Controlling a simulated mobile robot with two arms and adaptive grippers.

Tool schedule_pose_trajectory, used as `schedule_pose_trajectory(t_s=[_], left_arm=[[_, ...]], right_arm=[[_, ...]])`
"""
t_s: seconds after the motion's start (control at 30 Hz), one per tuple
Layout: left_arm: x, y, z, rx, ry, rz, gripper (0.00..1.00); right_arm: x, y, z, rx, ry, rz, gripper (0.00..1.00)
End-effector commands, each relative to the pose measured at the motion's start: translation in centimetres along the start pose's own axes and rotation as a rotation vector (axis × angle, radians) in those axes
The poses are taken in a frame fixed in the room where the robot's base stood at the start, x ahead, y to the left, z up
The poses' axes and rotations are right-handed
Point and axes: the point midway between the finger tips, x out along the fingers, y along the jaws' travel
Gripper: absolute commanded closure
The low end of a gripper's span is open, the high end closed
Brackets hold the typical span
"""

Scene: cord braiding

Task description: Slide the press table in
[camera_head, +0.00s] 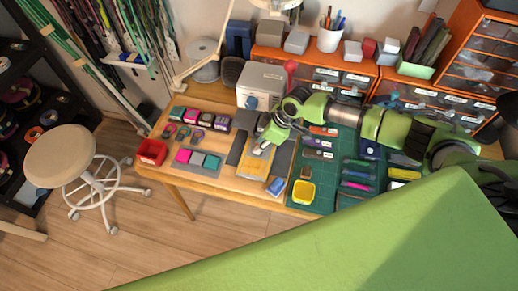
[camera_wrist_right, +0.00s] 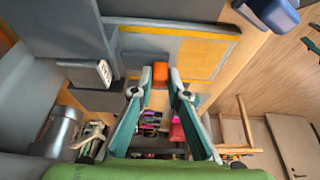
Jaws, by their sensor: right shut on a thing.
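The press (camera_head: 262,82) is a light grey box with a blue knob, at the back of the wooden table. The press table (camera_head: 252,170) is a flat grey plate with yellow marking, lying in front of the press. In the right wrist view the plate (camera_wrist_right: 205,57) shows its yellow outline. My right gripper (camera_head: 264,146) is over the plate, its fingers pointing down-left. In the right wrist view its fingertips (camera_wrist_right: 160,82) are shut on a small orange block (camera_wrist_right: 160,73) at the plate's edge. My left gripper is not in view.
A dark grey slab (camera_head: 237,148) lies left of the plate. A blue-and-white block (camera_head: 276,187) lies at the table's front edge. A green mat (camera_head: 322,187) with tools and a yellow dish (camera_head: 302,192) is to the right. A red bin (camera_head: 151,152) stands at the left.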

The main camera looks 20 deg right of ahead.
Motion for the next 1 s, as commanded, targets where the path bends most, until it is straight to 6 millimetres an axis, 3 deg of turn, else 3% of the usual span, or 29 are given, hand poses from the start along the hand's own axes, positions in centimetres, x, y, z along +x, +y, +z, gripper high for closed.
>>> schedule_pose_trajectory(t_s=[0.13,0.17,0.2,0.23,0.67,0.83,1.0], left_arm=[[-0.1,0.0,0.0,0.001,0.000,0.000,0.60],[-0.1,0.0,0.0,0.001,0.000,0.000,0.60],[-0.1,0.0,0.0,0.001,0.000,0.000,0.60],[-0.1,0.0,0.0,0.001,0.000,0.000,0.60],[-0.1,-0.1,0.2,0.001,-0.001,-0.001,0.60],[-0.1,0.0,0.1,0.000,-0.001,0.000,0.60],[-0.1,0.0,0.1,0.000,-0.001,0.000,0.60]], right_arm=[[-0.1,0.2,0.0,0.000,0.000,0.005,1.00],[-0.1,0.2,0.0,0.000,0.000,0.005,0.82],[-0.1,0.2,0.0,0.000,0.000,0.005,0.72],[-0.1,0.2,0.0,0.000,0.001,0.005,0.68],[-0.6,0.1,0.0,0.000,0.000,0.003,0.68],[-2.6,0.2,0.0,0.000,0.001,0.005,0.68],[-5.8,0.2,0.0,-0.001,0.001,0.006,0.68]])
